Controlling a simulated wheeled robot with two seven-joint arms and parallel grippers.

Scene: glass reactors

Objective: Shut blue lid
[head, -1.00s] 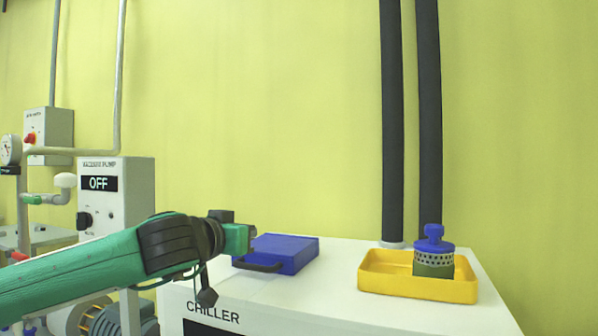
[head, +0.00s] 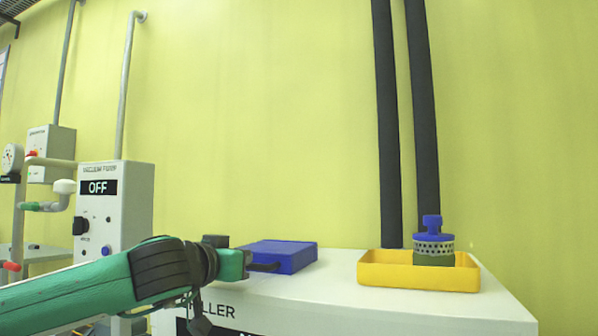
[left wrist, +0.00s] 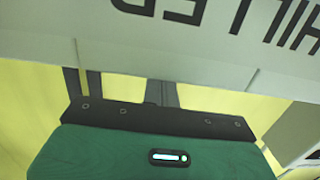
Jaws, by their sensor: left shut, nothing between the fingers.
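The blue lid (head: 283,256) lies flat and looks down on the white chiller top, with a dark handle (head: 264,267) on its front side. My left gripper (head: 248,262) is shut and empty. In the head view its tip overlaps the lid's left front corner, close to the handle's left end; I cannot tell whether they touch. In the left wrist view the gripper's green body and dark base show below the chiller's lettered front, and the lid is not visible. My right gripper is not in view.
A yellow tray (head: 400,275) on the chiller (head: 330,300) holds a blue-topped, perforated part (head: 433,240). Two dark pipes (head: 386,130) rise behind it. The vacuum pump box (head: 115,210) reading OFF stands at left. The chiller top is clear between lid and tray.

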